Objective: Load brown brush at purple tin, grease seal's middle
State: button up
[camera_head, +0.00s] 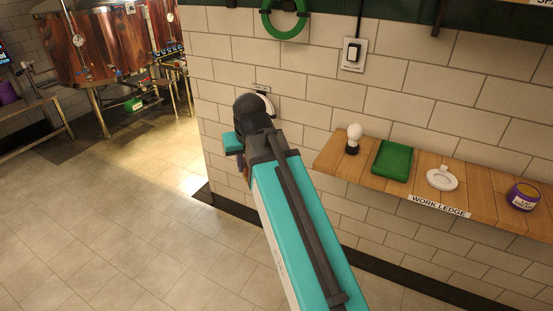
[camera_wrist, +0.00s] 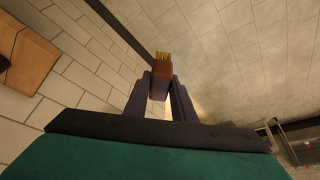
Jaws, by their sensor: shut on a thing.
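My gripper (camera_wrist: 160,86) is shut on the brown brush (camera_wrist: 160,72) in the wrist view. The brush's short yellowish bristles point away from me, and I cannot tell whether grease is on them. In the head view the gripper is mostly hidden behind my arm, in front of the tiled wall. The purple tin (camera_head: 523,197) stands at the right of the work ledge, open at the top with yellowish contents. A white rounded thing (camera_head: 266,103) on the wall under a small label is partly hidden by my arm; I cannot tell whether it is the seal.
The wooden work ledge (camera_head: 317,157) also holds a white knob on a dark base (camera_head: 354,138), a green tray (camera_head: 393,160) and a white round dish (camera_head: 442,178). A switch (camera_head: 354,53) and a green ring (camera_head: 286,32) are on the wall. The floor at left is clear.

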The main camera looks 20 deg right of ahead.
jog(key=a, duration=0.1)
jog(key=s+a+n, duration=0.1)
jog(key=a, duration=0.1)
jog(key=shift+a, duration=0.1)
jog(key=shift+a, duration=0.1)
